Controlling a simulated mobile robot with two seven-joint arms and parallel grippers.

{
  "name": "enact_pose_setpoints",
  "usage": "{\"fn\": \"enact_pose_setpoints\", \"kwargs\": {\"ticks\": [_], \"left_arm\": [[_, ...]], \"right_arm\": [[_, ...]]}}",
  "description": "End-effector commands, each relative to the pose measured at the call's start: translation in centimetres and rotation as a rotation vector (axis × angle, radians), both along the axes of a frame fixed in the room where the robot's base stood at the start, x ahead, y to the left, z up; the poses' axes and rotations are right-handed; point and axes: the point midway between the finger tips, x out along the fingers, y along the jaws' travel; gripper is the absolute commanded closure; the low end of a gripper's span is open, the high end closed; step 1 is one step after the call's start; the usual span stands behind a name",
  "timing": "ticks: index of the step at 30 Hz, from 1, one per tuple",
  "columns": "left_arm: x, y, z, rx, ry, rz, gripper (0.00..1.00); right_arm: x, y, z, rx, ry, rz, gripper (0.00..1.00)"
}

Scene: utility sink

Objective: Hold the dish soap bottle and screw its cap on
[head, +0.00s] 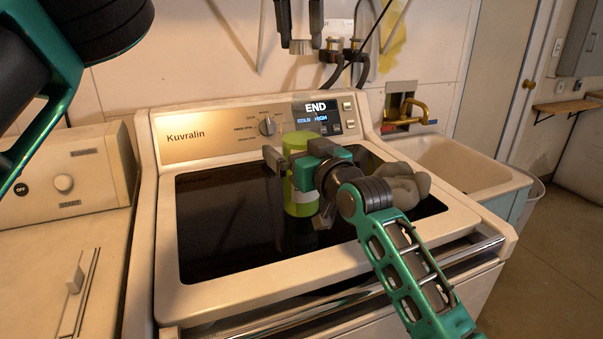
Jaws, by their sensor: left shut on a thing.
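The green dish soap bottle (297,203) is upright over the dark glass lid of the washer, with a pale label partly hidden by my gripper. I cannot tell whether its base touches the glass. My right gripper (298,172), on the arm from the lower right, is shut around the bottle's middle. My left gripper (300,40) points down at the top of the view, its hand cut off by the edge. It is shut on a small grey ridged cap (300,47). The cap is well above the bottle's top in the picture, clearly apart from it.
The washer's control panel (225,130) stands behind the bottle. A grey lumpy thing (407,190) lies on the lid right of my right gripper. A sink (455,165) with a brass faucet (413,110) is at the right. Hoses (362,70) hang behind the panel. Another appliance (60,185) is at left.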

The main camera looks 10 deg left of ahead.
Motion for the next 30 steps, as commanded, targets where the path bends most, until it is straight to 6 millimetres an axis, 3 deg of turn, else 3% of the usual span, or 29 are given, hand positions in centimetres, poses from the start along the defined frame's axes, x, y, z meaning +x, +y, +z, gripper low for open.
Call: {"fn": "enact_pose_setpoints", "kwargs": {"ticks": [2,23,30], "left_arm": [[0.0,-0.01,0.01,0.0,0.0,0.0,0.89],[0.0,0.0,0.0,0.0,0.0,0.0,0.89],[0.01,0.01,-0.03,0.0,0.0,0.0,0.89]], "right_arm": [[-0.01,0.0,0.01,0.0,0.0,0.0,0.06],[-0.02,-0.03,-0.03,-0.001,0.001,0.0,0.73],[-0.02,-0.03,-0.04,-0.001,0.001,0.0,0.75]]}}
